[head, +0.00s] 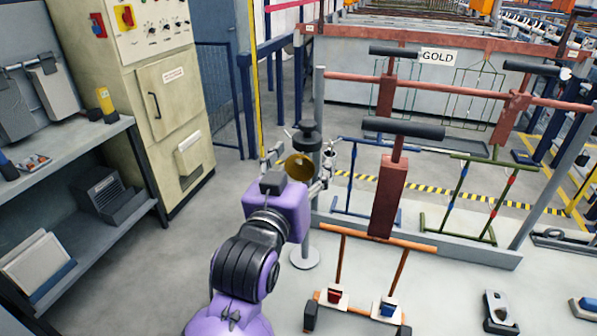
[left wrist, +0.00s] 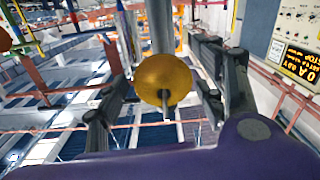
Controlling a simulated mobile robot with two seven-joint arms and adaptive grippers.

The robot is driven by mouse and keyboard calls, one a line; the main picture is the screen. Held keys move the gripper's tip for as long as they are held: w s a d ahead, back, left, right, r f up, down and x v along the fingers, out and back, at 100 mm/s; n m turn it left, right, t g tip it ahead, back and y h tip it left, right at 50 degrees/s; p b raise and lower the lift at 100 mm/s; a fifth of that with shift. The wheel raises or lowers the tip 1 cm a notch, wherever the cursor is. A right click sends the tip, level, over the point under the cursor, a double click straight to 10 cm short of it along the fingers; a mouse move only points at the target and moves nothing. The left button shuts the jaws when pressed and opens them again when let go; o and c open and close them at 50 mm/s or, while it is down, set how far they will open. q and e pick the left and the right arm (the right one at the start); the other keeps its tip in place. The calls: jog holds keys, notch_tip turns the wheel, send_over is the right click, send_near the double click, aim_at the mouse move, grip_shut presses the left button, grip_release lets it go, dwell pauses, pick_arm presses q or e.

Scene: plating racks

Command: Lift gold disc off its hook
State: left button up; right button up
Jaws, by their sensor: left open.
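The gold disc (head: 298,168) hangs at a grey post with a black top (head: 307,137). In the left wrist view the disc (left wrist: 160,76) is in the middle, with a thin metal hook (left wrist: 166,108) sticking out below its centre towards the camera. My left gripper (head: 300,160) is open, with one finger on each side of the disc. In the left wrist view gaps show between the disc and both fingers. The disc's back is hidden. My right gripper is not in view.
The post stands on a round base (head: 304,258). A red and grey frame with black rollers (head: 403,128) and wire racks stands to the right, under a GOLD sign (head: 437,57). A cream control cabinet (head: 160,100) and a grey shelf (head: 75,170) stand left. Floor between is clear.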

pick_arm(q)
jog(key=c, duration=1.2)
jog(key=shift+s+r, duration=0.2)
jog(key=shift+r, duration=0.3)
jog(key=shift+s+a+r, duration=0.1)
jog(key=shift+s, duration=0.1)
jog(key=shift+s+a+r, duration=0.1)
jog(key=shift+s+r, duration=0.15)
jog(key=shift+s, duration=0.05)
jog(key=shift+s, duration=0.15)
jog(key=shift+v, duration=0.8)
